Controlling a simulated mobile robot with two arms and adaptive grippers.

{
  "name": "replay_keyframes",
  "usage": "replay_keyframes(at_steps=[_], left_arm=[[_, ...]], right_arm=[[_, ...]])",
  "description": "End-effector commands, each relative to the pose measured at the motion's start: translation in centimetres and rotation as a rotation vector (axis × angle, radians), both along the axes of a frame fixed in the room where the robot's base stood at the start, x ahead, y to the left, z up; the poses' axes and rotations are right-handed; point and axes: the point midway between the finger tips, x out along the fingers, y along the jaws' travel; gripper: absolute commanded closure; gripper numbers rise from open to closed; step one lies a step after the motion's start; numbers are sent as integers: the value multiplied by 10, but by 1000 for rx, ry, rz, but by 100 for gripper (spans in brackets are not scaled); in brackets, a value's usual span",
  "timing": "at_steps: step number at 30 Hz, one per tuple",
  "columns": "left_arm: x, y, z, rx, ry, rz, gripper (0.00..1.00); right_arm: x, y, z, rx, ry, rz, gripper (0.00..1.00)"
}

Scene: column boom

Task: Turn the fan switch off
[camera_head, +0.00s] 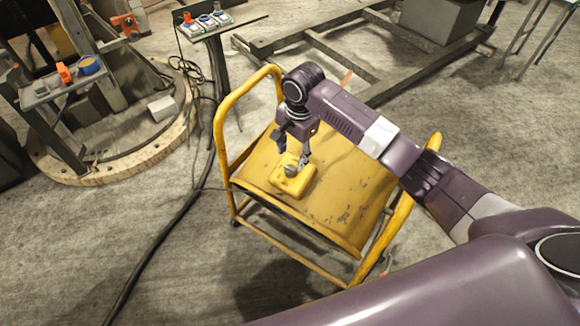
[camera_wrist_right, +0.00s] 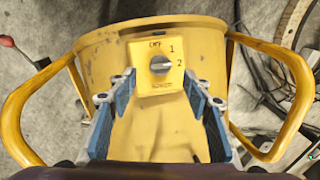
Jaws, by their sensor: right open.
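The fan switch is a yellow box (camera_head: 292,183) with a grey rotary knob, on the top of a yellow cart (camera_head: 345,205). In the right wrist view the switch box (camera_wrist_right: 158,86) has a label above the knob and the marks 1 and 2 to its right. The knob's (camera_wrist_right: 160,65) bar lies about level, in line with the 2. My right gripper (camera_head: 297,157) is over the box. In the right wrist view its blue-padded fingers (camera_wrist_right: 160,92) are spread to either side of the box, and nothing is between them that I can see held. My left gripper is not in view.
The cart has raised yellow tube handles (camera_head: 222,125) at both ends. A small stand with switches (camera_head: 210,24) is behind it. A round wooden-edged base (camera_head: 110,172) is at left, and a black cable (camera_head: 165,232) runs along the floor. A metal frame (camera_head: 350,55) lies behind.

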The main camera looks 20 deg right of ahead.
Motion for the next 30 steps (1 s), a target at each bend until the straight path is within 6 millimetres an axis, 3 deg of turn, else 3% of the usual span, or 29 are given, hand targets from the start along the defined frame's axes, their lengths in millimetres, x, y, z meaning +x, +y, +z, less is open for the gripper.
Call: replay_keyframes(at_steps=[15,25,30], left_arm=[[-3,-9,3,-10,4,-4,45],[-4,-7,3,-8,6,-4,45],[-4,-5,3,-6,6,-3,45]], right_arm=[[7,3,-69,-1,1,-4,55],[7,4,-75,-1,0,-3,55],[7,4,-74,-1,0,-3,71]])
